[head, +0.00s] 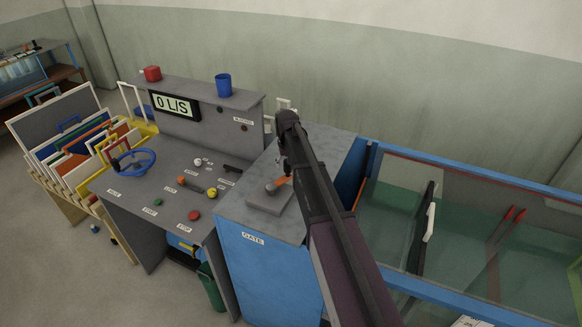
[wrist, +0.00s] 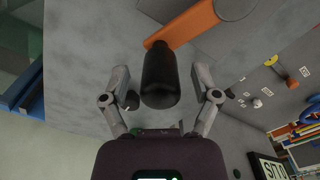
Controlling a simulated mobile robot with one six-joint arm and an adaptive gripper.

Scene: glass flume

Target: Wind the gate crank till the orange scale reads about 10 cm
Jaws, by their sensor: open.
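The gate crank shows in the wrist view as an orange arm (wrist: 198,20) with a black cylindrical handle (wrist: 160,80). My gripper (wrist: 160,75) is open, one finger on each side of the handle, with gaps on both sides. In the head view the orange crank arm (head: 275,185) sits above a grey block on the blue gate cabinet (head: 265,275), and my arm hides part of it. My gripper (head: 284,163) is above the cabinet top there. I cannot make out a readable orange scale.
The control desk (head: 150,185) with a blue handwheel (head: 134,162), buttons and a display (head: 175,106) reading 0 L/S stands left of the cabinet. The glass flume (head: 470,235) runs to the right, with water in it. A green bin (head: 210,288) stands below the desk.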

